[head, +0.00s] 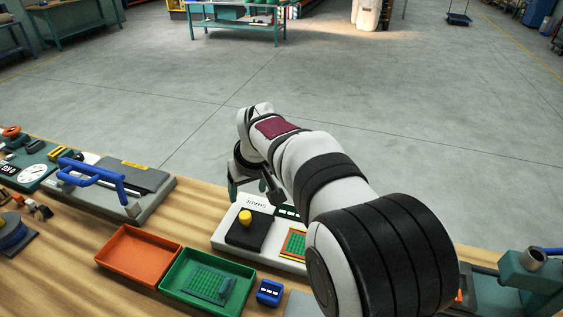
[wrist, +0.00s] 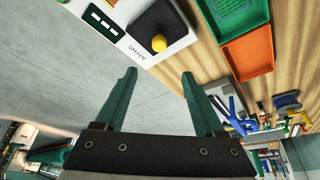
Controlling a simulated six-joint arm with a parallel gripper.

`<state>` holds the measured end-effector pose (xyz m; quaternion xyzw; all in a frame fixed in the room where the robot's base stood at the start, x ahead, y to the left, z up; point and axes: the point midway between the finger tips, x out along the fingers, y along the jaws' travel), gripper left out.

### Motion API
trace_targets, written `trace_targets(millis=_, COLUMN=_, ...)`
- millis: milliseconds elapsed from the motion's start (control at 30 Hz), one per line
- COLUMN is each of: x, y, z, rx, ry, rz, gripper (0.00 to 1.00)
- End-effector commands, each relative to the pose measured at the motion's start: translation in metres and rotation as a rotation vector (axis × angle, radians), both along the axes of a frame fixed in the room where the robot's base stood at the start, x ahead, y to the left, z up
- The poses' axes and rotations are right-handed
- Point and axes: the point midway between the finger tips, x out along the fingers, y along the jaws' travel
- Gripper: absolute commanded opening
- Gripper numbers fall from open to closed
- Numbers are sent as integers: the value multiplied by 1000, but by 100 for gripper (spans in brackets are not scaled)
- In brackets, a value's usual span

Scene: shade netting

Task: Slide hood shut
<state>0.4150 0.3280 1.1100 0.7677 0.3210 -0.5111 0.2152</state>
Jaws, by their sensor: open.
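A white board (head: 228,240) marked SHADE lies on the wooden bench. On its left part sits a black hood (head: 247,236) with a yellow knob (head: 245,217). A green mesh patch with an orange and yellow border (head: 294,243) lies uncovered to the right of the hood. The hood (wrist: 154,22) and knob (wrist: 159,43) show at the top of the wrist view. My gripper (head: 251,187) is beyond the board's far edge and above it, apart from the knob. In the wrist view my gripper (wrist: 158,76) is open and empty, with both green fingers spread.
A dark panel with white marks (head: 287,211) is at the board's far side. An orange tray (head: 138,257) and a green tray (head: 207,277) with a mesh piece stand left of the board. A blue block (head: 269,292) lies in front. A blue-handled device (head: 92,177) stands further left.

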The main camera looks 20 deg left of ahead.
Motion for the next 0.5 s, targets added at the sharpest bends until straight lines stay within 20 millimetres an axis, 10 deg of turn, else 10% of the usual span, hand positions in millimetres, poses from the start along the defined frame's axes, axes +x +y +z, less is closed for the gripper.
trace_targets(millis=500, x=36, y=33, z=-123, rx=-2, ry=4, rz=-8, gripper=71)
